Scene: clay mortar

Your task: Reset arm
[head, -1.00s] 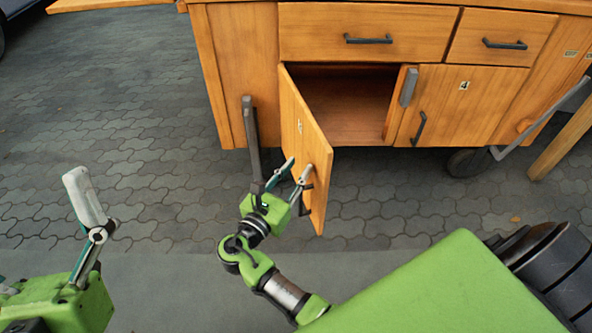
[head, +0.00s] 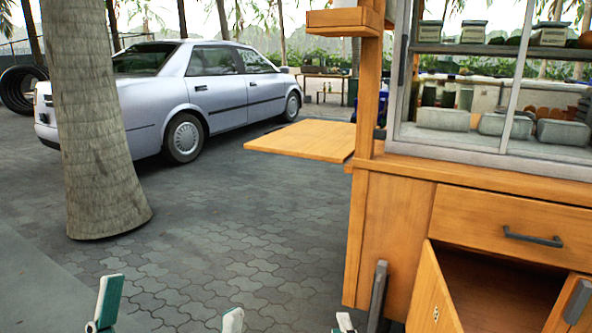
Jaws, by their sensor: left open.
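My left gripper (head: 170,308) shows only as fingertips at the bottom left of the head view. Its two white and green fingers stand wide apart with nothing visible between them. Only the tips of my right gripper (head: 343,323) show at the bottom edge, left of the cart; the rest is cut off, so I cannot tell its opening. The cart's cabinet door (head: 433,298) stands open at the lower right, and the compartment (head: 493,290) behind it looks empty where it shows.
The wooden food cart (head: 385,235) fills the right side, with a closed drawer (head: 515,228) and a side shelf (head: 300,139) jutting left. A palm trunk (head: 90,120) stands at left before a silver car (head: 200,92). The paving between is clear.

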